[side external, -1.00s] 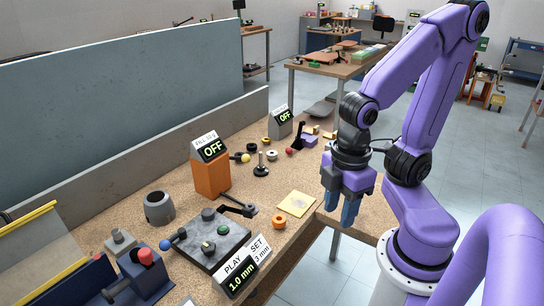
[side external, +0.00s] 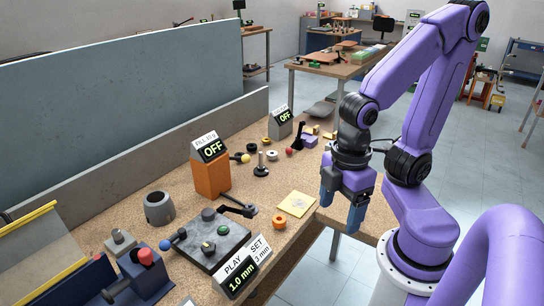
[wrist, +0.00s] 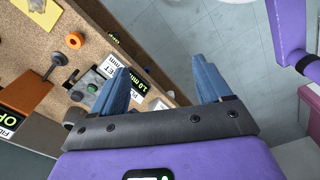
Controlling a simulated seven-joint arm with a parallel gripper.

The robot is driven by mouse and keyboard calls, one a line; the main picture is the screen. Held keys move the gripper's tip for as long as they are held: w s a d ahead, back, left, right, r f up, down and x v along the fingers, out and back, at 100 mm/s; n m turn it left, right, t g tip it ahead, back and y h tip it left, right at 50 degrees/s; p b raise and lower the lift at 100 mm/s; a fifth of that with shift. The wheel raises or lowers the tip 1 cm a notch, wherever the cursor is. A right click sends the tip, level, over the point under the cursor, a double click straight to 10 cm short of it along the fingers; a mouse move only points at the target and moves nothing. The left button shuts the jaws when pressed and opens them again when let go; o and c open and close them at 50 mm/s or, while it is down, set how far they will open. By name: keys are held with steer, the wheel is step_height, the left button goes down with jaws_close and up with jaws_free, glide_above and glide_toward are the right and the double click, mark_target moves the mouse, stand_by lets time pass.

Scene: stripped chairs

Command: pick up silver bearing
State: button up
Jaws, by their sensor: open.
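A small pale, silvery ring (side external: 272,155), which looks like the silver bearing, lies on the cork-coloured bench behind the black-knobbed post (side external: 261,165). It is too small to be sure of. I cannot make it out in the wrist view. My gripper (side external: 342,200) points down over the bench's right front edge, well to the right of the ring and nearer the camera. Its blue fingers are apart with nothing between them; the wrist view also shows the gap (wrist: 160,68).
An orange ring (side external: 279,221) and a yellow pad (side external: 296,203) lie near the front edge. An orange block with an OFF display (side external: 211,175), a grey cup (side external: 159,207) and a grey fixture plate (side external: 212,240) stand left.

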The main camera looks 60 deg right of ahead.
steer(key=w+d+f+m+t, duration=0.1)
steer(key=w+d+m+t, duration=0.15)
steer(key=w, duration=0.95)
steer(key=w+d+f+m+t, duration=0.2)
steer(key=w+d+t, duration=0.1)
steer(key=w, duration=1)
steer(key=w+d+f+m+t, duration=0.2)
steer(key=w+d, duration=0.6)
steer(key=d, duration=0.1)
steer(key=w+d+f+m+t, duration=0.1)
steer(key=w+d+f, duration=0.1)
steer(key=d, duration=0.5)
steer(key=w+d+f+t, duration=0.1)
steer(key=d+f, duration=0.2)
steer(key=d, duration=0.4)
steer(key=m+t+y, duration=0.2)
steer(key=m, duration=0.1)
glide_toward(270, 154)
steer(key=shift+w+d+f, duration=0.2)
steer(key=shift+w+f, duration=0.15)
steer(key=shift+f, duration=0.35)
steer(key=shift+d+r+x, duration=0.1)
steer(key=shift+x, duration=1.55)
steer(key=shift+d+r+x, duration=0.1)
steer(key=shift+x, duration=1.6)
steer(key=shift+w, duration=0.15)
